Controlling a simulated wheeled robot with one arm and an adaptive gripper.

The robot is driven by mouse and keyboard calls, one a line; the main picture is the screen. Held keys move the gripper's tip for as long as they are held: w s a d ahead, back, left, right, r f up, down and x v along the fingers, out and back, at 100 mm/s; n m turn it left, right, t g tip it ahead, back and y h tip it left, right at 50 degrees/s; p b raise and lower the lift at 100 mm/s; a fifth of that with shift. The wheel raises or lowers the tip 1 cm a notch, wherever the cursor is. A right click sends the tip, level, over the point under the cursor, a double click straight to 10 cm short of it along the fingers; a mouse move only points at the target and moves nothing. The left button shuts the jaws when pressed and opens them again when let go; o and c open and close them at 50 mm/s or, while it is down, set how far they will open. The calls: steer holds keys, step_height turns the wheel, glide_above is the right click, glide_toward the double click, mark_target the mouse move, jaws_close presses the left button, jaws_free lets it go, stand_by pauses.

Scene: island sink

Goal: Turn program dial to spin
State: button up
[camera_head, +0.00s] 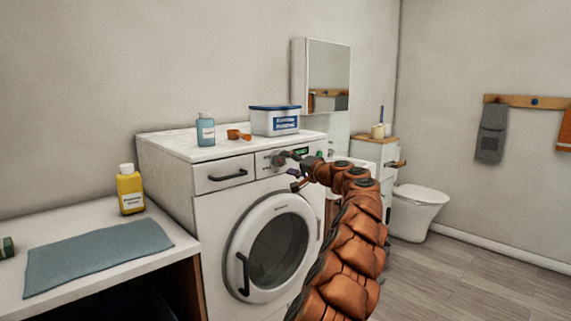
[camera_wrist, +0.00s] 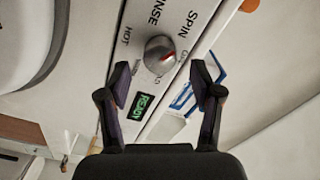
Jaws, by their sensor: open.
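The washing machine (camera_head: 215,210) has its program dial (camera_head: 279,160) on the front panel, beside my gripper (camera_head: 298,170). In the wrist view the dial (camera_wrist: 157,50) is a silver-grey knob with a small red mark on its lower right side. The printed labels SPIN, NSE and HOT show around it; others are partly hidden by the knob. My gripper (camera_wrist: 160,74) is open and empty, with one dark finger on each side below the dial. The fingertips appear apart from the knob; their depth gap is unclear.
A green READY display (camera_wrist: 147,107) sits beside the dial. A blue-lidded box (camera_head: 275,122), a blue bottle (camera_head: 205,131) and an orange scoop (camera_head: 238,135) stand on the machine. A yellow bottle (camera_head: 130,190) stands on the left counter (camera_head: 185,240). Floor is clear at right.

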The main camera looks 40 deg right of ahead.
steer(key=s, duration=0.9)
steer(key=shift+a, duration=0.15)
steer(key=shift+s, duration=0.1)
stand_by(0.5)
